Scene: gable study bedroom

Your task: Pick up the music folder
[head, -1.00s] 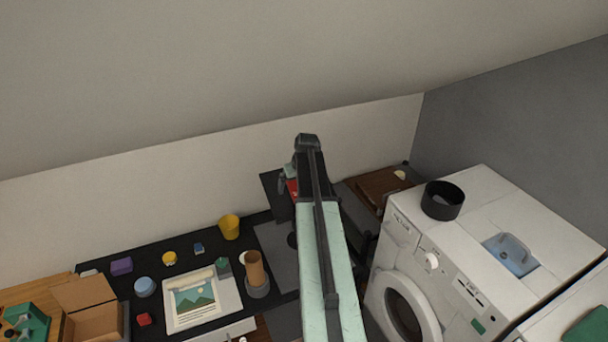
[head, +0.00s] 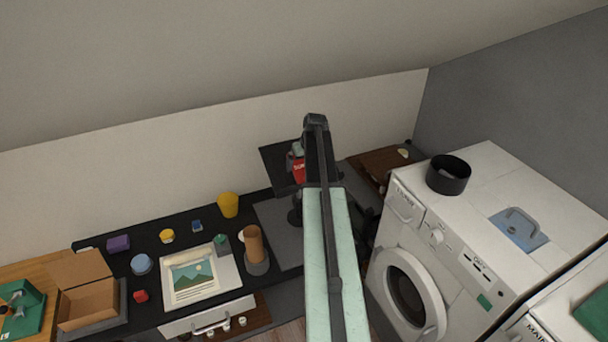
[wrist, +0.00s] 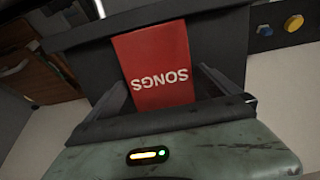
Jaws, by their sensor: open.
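The music folder is red with white "SONGS" lettering. It fills the middle of the wrist view (wrist: 155,68), upside down there, against a dark panel (wrist: 215,38). In the head view the folder (head: 298,172) shows as a small red patch on a black stand (head: 276,168), partly hidden by my arm. My gripper (wrist: 160,77) is open, with one dark finger on each side of the folder's near part. I cannot tell whether the fingers touch it. The folder's lower end is hidden behind the gripper's dark edge.
A washing machine (head: 410,285) with a black bowl (head: 448,175) on top stands right of my arm. A sloped ceiling hangs above.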

